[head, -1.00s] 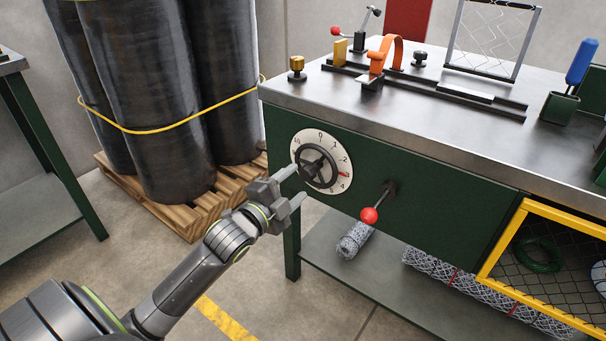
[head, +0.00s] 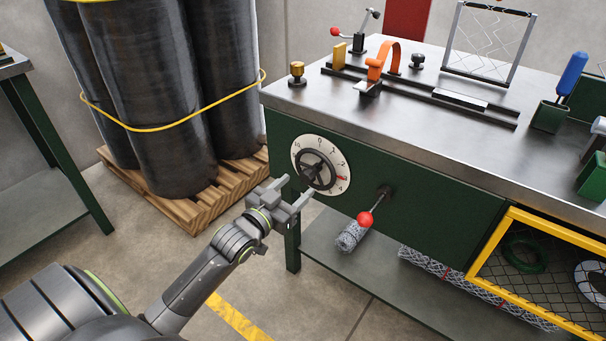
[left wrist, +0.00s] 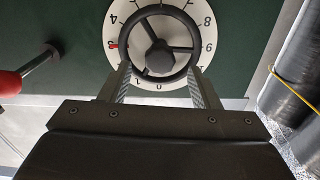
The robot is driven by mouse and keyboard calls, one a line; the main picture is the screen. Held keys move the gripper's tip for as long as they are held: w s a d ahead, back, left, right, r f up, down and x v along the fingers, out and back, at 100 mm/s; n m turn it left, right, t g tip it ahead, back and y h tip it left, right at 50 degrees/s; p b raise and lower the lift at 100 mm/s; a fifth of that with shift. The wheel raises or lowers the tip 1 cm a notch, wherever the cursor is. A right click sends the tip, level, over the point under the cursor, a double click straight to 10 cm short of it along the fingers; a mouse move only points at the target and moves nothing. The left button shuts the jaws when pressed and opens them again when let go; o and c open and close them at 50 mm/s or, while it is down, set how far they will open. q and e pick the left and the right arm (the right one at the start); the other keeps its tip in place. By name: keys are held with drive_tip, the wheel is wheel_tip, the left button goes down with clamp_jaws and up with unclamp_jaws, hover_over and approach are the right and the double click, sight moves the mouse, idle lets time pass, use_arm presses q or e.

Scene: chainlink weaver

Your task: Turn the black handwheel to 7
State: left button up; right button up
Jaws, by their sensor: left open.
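The black handwheel (head: 312,170) sits on a round white numbered dial (head: 340,158) on the green front of the bench. A red mark shows at about 3, at the dial's right side in the head view. My left gripper (head: 298,188) is open and empty, just in front of the wheel's lower edge. In the left wrist view the wheel (left wrist: 160,57) and dial (left wrist: 113,40) appear upside down, with 0 at the bottom and the red mark at the left. There the open fingers (left wrist: 159,72) reach toward either side of the wheel's near rim. Contact cannot be told. My right gripper is not in view.
A red-knobbed lever (head: 365,218) juts out right of the dial. Wrapped dark rolls on a wooden pallet (head: 200,207) stand left of the bench. A yellow-framed mesh door (head: 490,245) is at the right. The bench top (head: 400,115) carries several fixtures.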

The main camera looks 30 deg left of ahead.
sight(305, 179)
use_arm(q)
drive_tip(key=n+p, duration=0.2)
drive_tip(key=n, duration=0.3)
drive_tip(key=shift+r+n, duration=0.15)
drive_tip(key=shift+n, duration=0.25)
drive_tip(key=n+p, duration=0.3)
drive_tip(key=n, duration=0.4)
drive_tip(key=shift+n, duration=0.4)
drive_tip(key=n+p, duration=0.2)
drive_tip(key=n, duration=0.4)
drive_tip(key=shift+n, duration=0.3)
drive_tip(key=n, duration=0.3)
drive_tip(key=n+p, duration=0.1)
drive_tip(key=n, duration=0.9)
drive_tip(key=shift+p, duration=0.3)
drive_tip(key=n, duration=0.3)
drive_tip(key=shift+n, duration=0.3)
drive_tip(key=w, duration=0.4)
drive_tip(key=shift+d+f, duration=0.15)
drive_tip(key=shift+f, duration=0.05)
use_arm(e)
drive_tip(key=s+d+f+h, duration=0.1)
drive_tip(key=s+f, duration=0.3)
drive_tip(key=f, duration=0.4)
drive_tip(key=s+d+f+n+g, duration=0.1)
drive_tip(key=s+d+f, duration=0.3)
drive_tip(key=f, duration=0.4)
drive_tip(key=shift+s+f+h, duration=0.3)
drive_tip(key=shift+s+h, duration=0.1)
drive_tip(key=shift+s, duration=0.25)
